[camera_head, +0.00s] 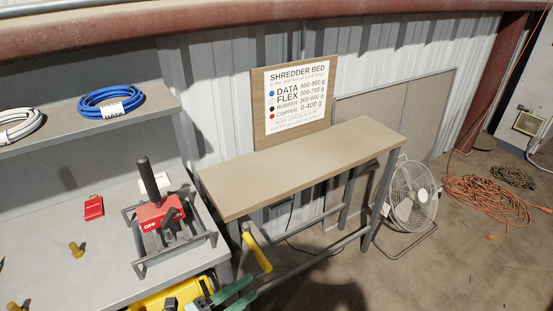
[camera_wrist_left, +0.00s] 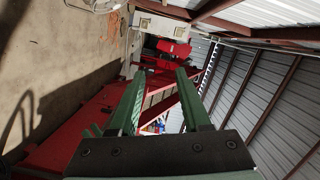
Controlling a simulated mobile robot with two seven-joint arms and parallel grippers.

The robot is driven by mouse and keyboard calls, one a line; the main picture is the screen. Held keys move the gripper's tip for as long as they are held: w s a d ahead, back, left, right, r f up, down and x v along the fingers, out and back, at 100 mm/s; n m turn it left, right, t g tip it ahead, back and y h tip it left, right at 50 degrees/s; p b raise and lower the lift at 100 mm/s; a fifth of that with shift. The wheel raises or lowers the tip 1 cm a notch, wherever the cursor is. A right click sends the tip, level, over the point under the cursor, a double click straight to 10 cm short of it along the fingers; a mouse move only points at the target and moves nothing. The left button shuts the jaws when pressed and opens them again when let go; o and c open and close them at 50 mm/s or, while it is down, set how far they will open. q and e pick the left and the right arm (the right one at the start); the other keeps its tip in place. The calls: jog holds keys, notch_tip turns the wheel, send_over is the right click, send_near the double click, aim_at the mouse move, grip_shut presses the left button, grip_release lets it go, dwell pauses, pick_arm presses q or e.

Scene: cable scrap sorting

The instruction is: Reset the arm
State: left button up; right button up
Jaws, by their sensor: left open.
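My left gripper (camera_head: 243,291) shows at the bottom edge of the head view as two green fingers, low in front of the bench. In the left wrist view my left gripper (camera_wrist_left: 161,74) has its two green fingers spread apart, with nothing between them. The fingers point toward a red structure (camera_wrist_left: 165,52) in the background, clear of it. The rest of my left arm is mostly out of the head view. My right gripper is in neither view.
A bare bench (camera_head: 300,165) stands mid-view with a shredder sign (camera_head: 296,97) behind it. A fan (camera_head: 412,195) and orange cord (camera_head: 487,200) occupy the floor right.

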pick_arm(q)
jog(key=s+a+f+n+g+y, duration=0.1)
jog(key=s+a+f+n+y, duration=0.35)
jog(key=a+n, duration=0.2)
jog(key=s+a+f+n+g+y, duration=0.1)
jog(key=s+a+f+n+y, duration=0.2)
jog(key=s+a+f+n, duration=0.35)
jog(key=s+a+f+n+g+y, duration=0.1)
jog(key=s+a+f+n+y, duration=0.25)
jog(key=a, duration=0.45)
jog(key=d+r+n+t+p, duration=0.1)
jog(key=d+n, duration=0.5)
jog(key=d, duration=0.5)
jog(key=shift+w+d+r, duration=0.2)
jog(key=shift+w+r, duration=0.05)
jog(key=shift+w, duration=0.15)
jog(key=shift+a, duration=0.1)
